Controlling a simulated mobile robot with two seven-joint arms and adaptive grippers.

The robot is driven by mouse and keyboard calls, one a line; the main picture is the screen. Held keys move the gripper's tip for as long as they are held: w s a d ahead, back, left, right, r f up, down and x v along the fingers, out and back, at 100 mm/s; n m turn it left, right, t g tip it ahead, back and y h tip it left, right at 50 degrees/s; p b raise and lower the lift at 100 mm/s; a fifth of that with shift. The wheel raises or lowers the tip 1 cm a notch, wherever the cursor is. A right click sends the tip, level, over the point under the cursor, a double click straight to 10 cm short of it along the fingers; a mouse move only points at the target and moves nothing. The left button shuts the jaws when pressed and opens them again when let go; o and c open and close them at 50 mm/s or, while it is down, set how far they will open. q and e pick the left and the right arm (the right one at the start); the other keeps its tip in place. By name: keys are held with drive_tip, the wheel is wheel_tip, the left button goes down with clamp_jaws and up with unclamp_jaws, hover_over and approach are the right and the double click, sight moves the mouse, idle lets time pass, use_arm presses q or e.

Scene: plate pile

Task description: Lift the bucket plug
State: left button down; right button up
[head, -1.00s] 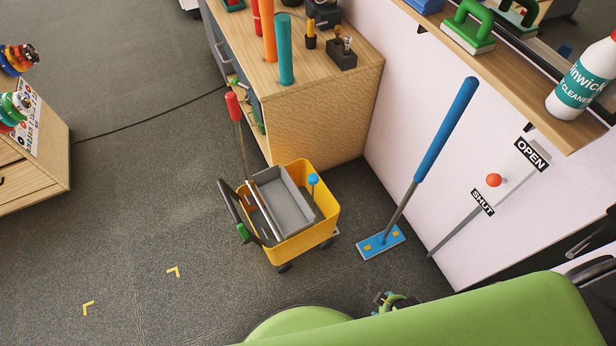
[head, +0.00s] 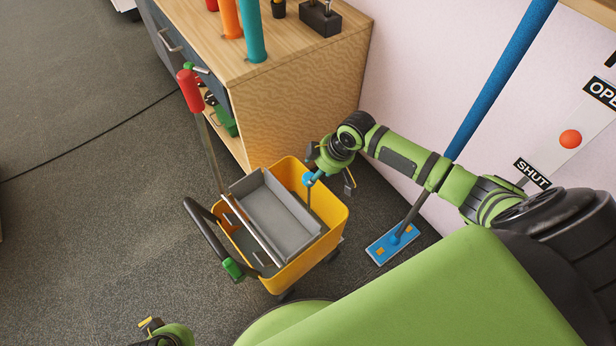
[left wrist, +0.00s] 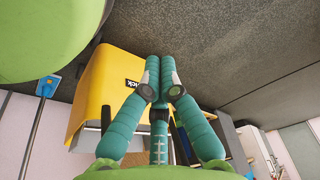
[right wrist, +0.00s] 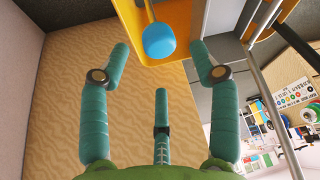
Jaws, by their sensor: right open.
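The yellow bucket (head: 338,222) stands on the floor with a grey tray-like insert (head: 285,222) in it. The plug's blue knob (head: 310,179) sits on a thin upright rod at the bucket's far right corner. My right gripper (head: 329,167) is open and empty, close to the knob. In the right wrist view the blue knob (right wrist: 158,42) shows in the gap at the open fingertips (right wrist: 160,56), not gripped. The rod's lower end is hidden. My left gripper (left wrist: 160,62) is shut, with nothing seen between its fingertips; the yellow bucket (left wrist: 100,85) is beyond it.
A red-handled tool (head: 190,90) leans up from the bucket's left, next to a black push handle (head: 205,225). A blue mop (head: 393,243) leans against the wall. A wooden cabinet (head: 300,100) stands close behind the bucket. Open floor lies to the left.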

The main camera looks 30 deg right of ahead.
sight(310, 177)
drive_tip(key=b+x, duration=0.1)
drive_tip(key=x, duration=0.2)
drive_tip(key=shift+w+f, duration=0.1)
drive_tip(key=shift+f, duration=0.2)
use_arm(q)
drive_tip(key=shift+a+r+b, duration=0.1)
drive_tip(key=shift+r+b, duration=0.2)
drive_tip(key=shift+r, duration=2.3)
use_arm(e)
drive_tip(key=shift+w+a+f, duration=0.2)
drive_tip(key=shift+w+f, duration=0.05)
drive_tip(key=shift+f, duration=0.3)
clamp_jaws()
use_arm(q)
drive_tip(key=shift+w, duration=0.1)
use_arm(e)
drive_tip(key=shift+r, duration=0.15)
